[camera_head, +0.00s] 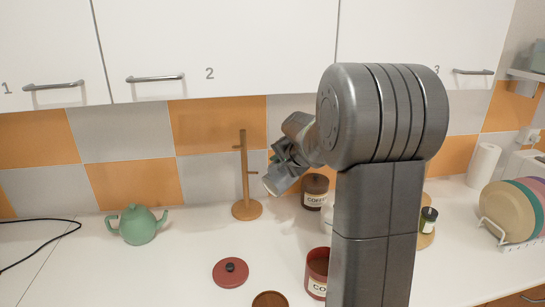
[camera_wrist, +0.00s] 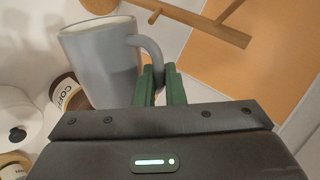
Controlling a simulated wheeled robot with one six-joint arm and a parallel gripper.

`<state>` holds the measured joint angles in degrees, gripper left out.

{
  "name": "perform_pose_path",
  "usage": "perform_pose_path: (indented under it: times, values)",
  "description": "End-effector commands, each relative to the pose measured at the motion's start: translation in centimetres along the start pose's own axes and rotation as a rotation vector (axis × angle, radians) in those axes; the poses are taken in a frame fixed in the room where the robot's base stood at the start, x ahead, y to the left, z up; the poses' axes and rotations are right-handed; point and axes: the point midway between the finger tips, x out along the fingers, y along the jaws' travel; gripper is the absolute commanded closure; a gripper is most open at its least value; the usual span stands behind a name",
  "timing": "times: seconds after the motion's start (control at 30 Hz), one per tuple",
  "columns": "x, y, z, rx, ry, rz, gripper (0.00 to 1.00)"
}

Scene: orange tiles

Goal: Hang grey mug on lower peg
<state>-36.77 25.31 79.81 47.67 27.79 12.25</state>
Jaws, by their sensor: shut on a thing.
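The grey mug (camera_wrist: 100,62) fills the left of the wrist view, its open rim toward the top of the picture. My gripper (camera_wrist: 160,85) has its green fingers shut on the mug's handle. The wooden mug stand (camera_head: 244,165) stands upright on the counter, with a round base and short pegs at two heights. In the wrist view its post (camera_wrist: 190,16) runs across the top, beyond the mug and apart from it. In the head view my gripper (camera_head: 274,160) is just right of the stand, around peg height; the mug is hard to make out there.
A green teapot (camera_head: 137,225) stands left of the stand. A red lid (camera_head: 231,272) lies in front. A dark-lidded brown canister (camera_head: 315,191) stands behind my arm, and an open red canister (camera_head: 317,272) nearer. Plates in a rack (camera_head: 510,211) are far right.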

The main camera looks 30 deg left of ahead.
Motion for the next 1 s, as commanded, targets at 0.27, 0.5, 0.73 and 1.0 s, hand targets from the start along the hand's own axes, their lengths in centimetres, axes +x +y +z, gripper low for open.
perform_pose_path:
  times: [0.27,0.5,0.73,1.0]
  values:
    - [1.7,-0.1,0.3,0.0,0.0,0.0,1.0]
    - [3.3,-0.1,0.6,-0.001,0.0,-0.001,1.0]
    - [4.9,-0.1,0.8,-0.001,0.0,0.0,1.0]
    - [6.8,-0.2,1.1,-0.001,0.0,-0.001,1.0]
